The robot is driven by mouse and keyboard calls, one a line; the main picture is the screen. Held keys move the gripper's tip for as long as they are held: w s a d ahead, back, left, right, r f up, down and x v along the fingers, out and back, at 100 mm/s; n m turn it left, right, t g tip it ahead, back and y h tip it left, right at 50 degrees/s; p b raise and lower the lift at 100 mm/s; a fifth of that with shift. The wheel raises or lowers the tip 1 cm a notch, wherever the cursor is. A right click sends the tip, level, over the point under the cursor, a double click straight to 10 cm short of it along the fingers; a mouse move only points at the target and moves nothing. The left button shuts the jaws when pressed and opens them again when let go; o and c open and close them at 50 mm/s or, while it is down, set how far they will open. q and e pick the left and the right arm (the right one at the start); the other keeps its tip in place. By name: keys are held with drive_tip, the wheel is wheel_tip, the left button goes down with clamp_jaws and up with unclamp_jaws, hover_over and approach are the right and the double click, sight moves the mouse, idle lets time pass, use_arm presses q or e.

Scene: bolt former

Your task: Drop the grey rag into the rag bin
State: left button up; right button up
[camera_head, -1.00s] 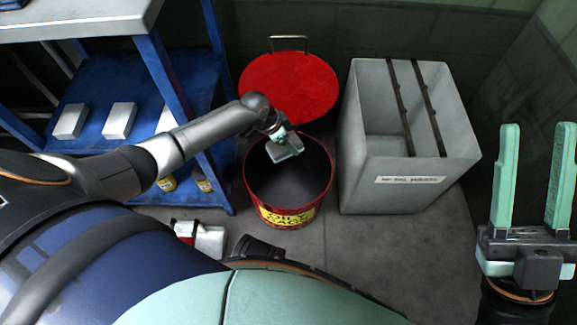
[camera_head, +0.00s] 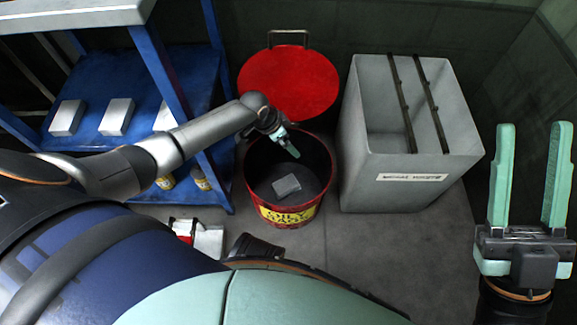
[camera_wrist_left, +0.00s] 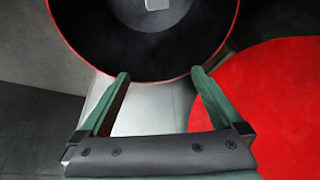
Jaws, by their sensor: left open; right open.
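The grey rag (camera_head: 287,186) is inside the round red rag bin (camera_head: 322,200), below my left gripper and apart from it. In the left wrist view the rag (camera_wrist_left: 158,4) shows at the top edge against the bin's dark inside. My left gripper (camera_head: 293,152) is over the bin's opening, pointing down into it. In the left wrist view its two fingers (camera_wrist_left: 158,83) are spread with nothing between them. My right gripper (camera_head: 530,180) is open and empty at the right, fingers pointing up. The bin's red lid (camera_head: 289,82) stands open behind it.
A grey open-topped container (camera_head: 400,185) with two dark bars across it stands right of the bin. A blue shelf unit (camera_head: 165,85) with several pale boxes is at the left. A red and white object (camera_head: 207,238) lies on the floor in front.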

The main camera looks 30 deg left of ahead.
wheel_tip(320, 180, up, 10)
drive_tip(key=p, duration=0.9)
use_arm(q)
drive_tip(key=p+v, duration=0.5)
drive_tip(key=v, duration=0.7)
drive_tip(key=shift+r+p, duration=0.15)
drive_tip(key=shift+p, duration=0.15)
use_arm(e)
drive_tip(key=w+d+f+m+g+h, duration=0.1)
drive_tip(key=w+f+m+g+h, duration=0.1)
drive_tip(key=f, duration=0.5)
drive_tip(key=w+d+f+m+g+h, duration=0.1)
drive_tip(key=w+f+m+g+h, duration=0.1)
drive_tip(key=f+h, duration=0.3)
drive_tip(key=w+d+f+m+g+h, duration=0.1)
drive_tip(key=f+m+g+h, duration=0.1)
drive_tip(key=f, duration=0.9)
drive_tip(key=shift+w+m+g+h, duration=0.4)
drive_tip(key=shift+m+h, duration=0.5)
drive_tip(key=shift+h, duration=0.1)
use_arm(q)
drive_tip(key=shift+s+a, duration=0.1)
